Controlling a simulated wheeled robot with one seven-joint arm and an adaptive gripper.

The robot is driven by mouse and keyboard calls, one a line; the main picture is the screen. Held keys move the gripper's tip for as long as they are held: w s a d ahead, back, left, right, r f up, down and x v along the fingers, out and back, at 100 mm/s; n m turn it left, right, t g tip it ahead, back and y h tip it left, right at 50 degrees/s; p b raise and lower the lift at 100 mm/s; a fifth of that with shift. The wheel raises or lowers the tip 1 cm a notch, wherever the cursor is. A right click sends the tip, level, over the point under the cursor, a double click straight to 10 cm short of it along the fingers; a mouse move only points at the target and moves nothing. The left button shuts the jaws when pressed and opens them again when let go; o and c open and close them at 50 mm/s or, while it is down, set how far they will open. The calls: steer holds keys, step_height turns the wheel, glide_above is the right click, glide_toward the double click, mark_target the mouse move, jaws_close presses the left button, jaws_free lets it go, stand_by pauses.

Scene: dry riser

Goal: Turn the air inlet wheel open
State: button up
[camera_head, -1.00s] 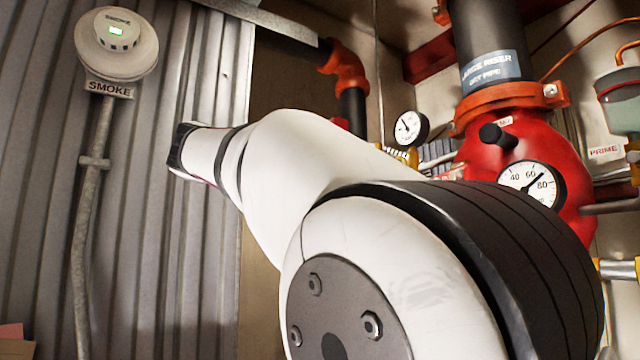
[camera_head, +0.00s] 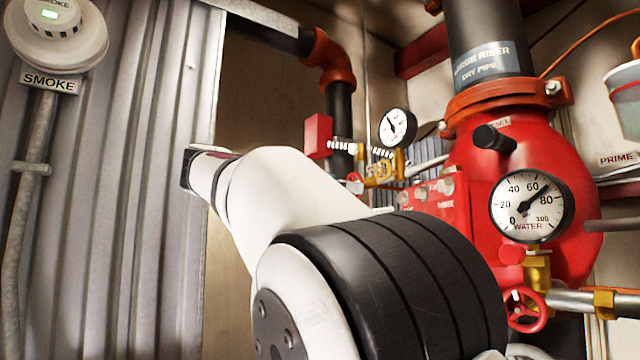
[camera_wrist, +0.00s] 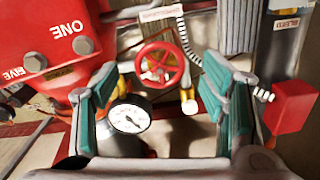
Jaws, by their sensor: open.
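A red spoked handwheel (camera_wrist: 161,65) on brass fittings sits near the middle of the wrist view, under a small white tag whose text I cannot read. My gripper (camera_wrist: 158,72) is open, with one teal-padded finger on each side of the wheel. Nothing is held between the pads, and I cannot tell how far the wheel is from the fingertips in depth. In the head view a small red wheel (camera_head: 354,183) shows partly beside brass fittings under the upper gauge (camera_head: 396,127). My gripper is hidden there behind my arm.
A white gauge (camera_wrist: 128,118) lies near the left finger, and a red box (camera_wrist: 290,108) is right of the right finger. The large red valve body (camera_head: 520,170) carries a water gauge (camera_head: 530,206) and a lower red wheel (camera_head: 526,310). A smoke detector (camera_head: 58,30) hangs at left.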

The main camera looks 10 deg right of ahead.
steer(key=shift+p+x, duration=0.35)
steer(key=shift+x, duration=2)
steer(key=c, duration=1.2)
